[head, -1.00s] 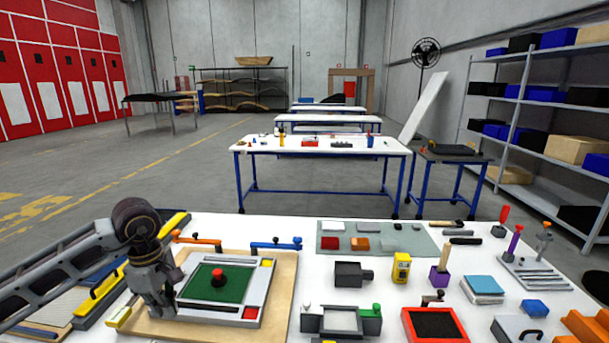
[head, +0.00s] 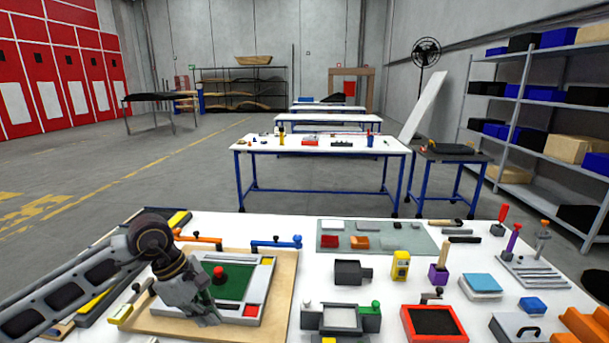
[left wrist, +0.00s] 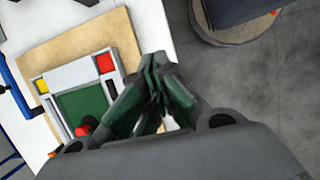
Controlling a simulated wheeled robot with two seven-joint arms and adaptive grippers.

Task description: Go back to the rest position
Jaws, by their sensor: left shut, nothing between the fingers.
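My left gripper (head: 209,318) is shut and empty. In the head view it hangs over the near part of the wooden board (head: 284,290) on the white table (head: 303,236). The board carries a light frame with a green panel (head: 237,279) and a red knob (head: 219,274). In the left wrist view the closed fingers (left wrist: 152,62) show in front of the wooden board (left wrist: 62,50) and the green panel (left wrist: 85,107). My arm hides part of the frame's left side. My right gripper is in neither view.
An orange clamp (head: 200,239) and a blue clamp (head: 275,243) lie behind the board. A grey mat (head: 380,234) with small blocks, a yellow device (head: 401,266) and a red-rimmed tray (head: 435,325) stand to the right.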

